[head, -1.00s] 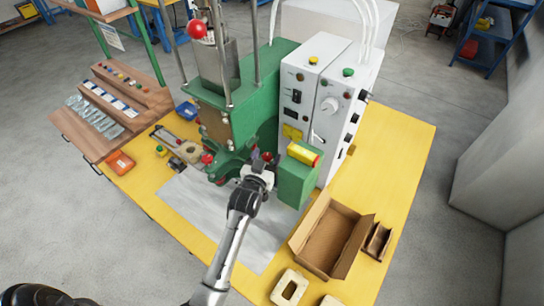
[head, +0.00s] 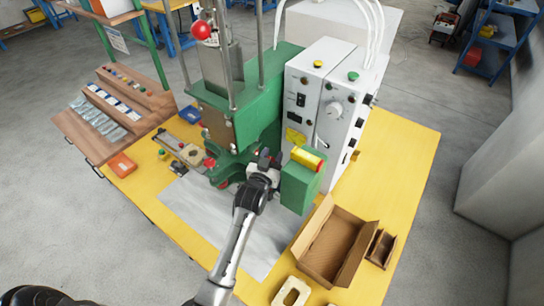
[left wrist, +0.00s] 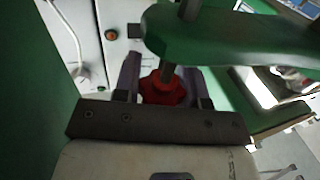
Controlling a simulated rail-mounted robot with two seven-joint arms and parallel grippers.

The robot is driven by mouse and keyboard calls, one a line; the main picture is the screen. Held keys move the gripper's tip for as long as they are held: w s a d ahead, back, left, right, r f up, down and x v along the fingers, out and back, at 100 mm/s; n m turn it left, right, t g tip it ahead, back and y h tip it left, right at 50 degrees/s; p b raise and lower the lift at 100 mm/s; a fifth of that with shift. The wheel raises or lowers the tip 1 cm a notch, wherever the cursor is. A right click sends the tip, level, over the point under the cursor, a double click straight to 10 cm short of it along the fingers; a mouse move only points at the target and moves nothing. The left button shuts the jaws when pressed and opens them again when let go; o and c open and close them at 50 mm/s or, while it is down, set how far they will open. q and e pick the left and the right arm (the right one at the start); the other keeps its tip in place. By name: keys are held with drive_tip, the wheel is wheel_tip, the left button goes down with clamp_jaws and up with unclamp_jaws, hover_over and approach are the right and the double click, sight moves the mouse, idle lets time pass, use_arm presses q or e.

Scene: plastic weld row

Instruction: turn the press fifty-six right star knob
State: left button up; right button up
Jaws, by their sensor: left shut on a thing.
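The green press (head: 258,105) stands on the yellow table (head: 395,150). In the left wrist view, the red star knob (left wrist: 163,88) sits on a metal shaft below a green arm of the press. My left gripper (left wrist: 162,84) has a finger on each side of it and is shut on it. In the head view, my left gripper (head: 266,162) reaches the right side of the press's lower part and hides this knob. Another red knob (head: 210,162) shows at the press's left. My right gripper is not in view.
A white control box (head: 325,105) stands right of the press. A green block with a yellow part (head: 298,190) is close right of my gripper. An open cardboard box (head: 335,240) lies at the front right. A grey sheet (head: 195,205) covers the table in front.

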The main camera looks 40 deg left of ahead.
use_arm(q)
drive_tip(key=shift+c, duration=1.2)
drive_tip(key=shift+r+m+h+p, duration=0.25)
drive_tip(key=shift+m+h+p, duration=0.25)
drive_tip(key=shift+h+p, duration=0.3)
drive_tip(key=shift+d+m+t+h+p, duration=0.1)
drive_tip(key=shift+m+t+h+p, duration=0.45)
drive_tip(key=shift+h, duration=0.35)
drive_tip(key=shift+d+f+m+h, duration=0.1)
drive_tip(key=shift+m+h, duration=0.75)
drive_tip(key=shift+h, duration=0.35)
drive_tip(key=shift+d+m+h, duration=0.2)
drive_tip(key=shift+m+h, duration=0.7)
drive_tip(key=shift+h, duration=0.6)
drive_tip(key=o, duration=0.9)
drive_tip(key=shift+f, duration=0.1)
